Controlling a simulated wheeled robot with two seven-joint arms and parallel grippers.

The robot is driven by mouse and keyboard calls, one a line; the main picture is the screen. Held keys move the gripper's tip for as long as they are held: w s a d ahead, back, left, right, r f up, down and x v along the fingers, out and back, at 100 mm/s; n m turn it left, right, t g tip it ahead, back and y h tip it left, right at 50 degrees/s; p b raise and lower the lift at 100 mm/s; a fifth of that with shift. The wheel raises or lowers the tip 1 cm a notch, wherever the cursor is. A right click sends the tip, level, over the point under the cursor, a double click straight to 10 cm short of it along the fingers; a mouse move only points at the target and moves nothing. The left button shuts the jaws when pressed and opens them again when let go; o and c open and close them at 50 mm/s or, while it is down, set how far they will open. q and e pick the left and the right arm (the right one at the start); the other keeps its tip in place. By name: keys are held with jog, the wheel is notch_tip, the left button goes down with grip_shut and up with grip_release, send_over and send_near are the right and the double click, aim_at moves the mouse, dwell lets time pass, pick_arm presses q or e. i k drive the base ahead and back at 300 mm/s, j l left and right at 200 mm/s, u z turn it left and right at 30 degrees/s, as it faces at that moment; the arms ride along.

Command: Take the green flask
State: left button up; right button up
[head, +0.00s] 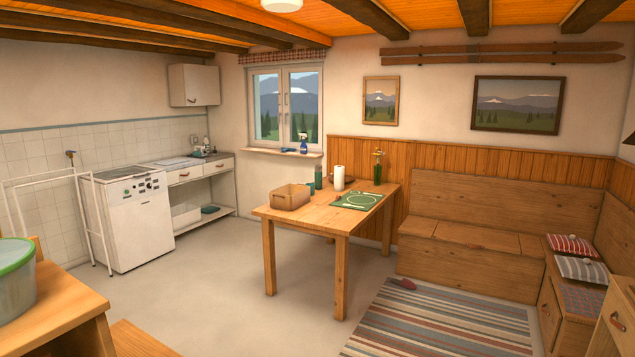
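A tall green cylinder (318,177), which looks like the green flask, stands upright near the back edge of the wooden table (316,222). A cardboard-brown box (291,197) is to its left and front. A small green cup-like item (310,189) is just in front of it, and a white paper roll (339,178) stands to its right. The flask is small and far off, so its details are hard to tell. Neither of my grippers is in view.
A green vase (377,173) with a flower and a green placemat (357,201) are on the same table. A striped rug (440,322) and a bench (465,238) lie to the right. A nearer wooden table (60,307) with a lidded tub (14,283) is at left. The middle floor is clear.

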aim_at(318, 168)
jog(key=i+z, duration=0.5)
jog(key=i, duration=0.55)
jog(key=i+z, duration=0.2)
jog(key=i, duration=1.55)
jog(key=i+j+u, duration=0.15)
jog(key=i+u, duration=1.1)
jog(key=i+l+u, duration=0.4)
jog(key=i+j+u, duration=0.25)
jog(key=i+u, duration=0.2)
jog(key=i, duration=0.4)
jog(key=i+u, duration=0.5)
jog(key=i, duration=0.4)
jog(key=i+z, duration=0.1)
jog(key=i, duration=0.75)
jog(key=i+j+z, duration=0.1)
jog(key=i, duration=0.75)
jog(key=i+l+z, duration=0.15)
jog(key=i+z, duration=1.1)
jog(key=i+j+z, duration=0.25)
jog(key=z, duration=0.2)
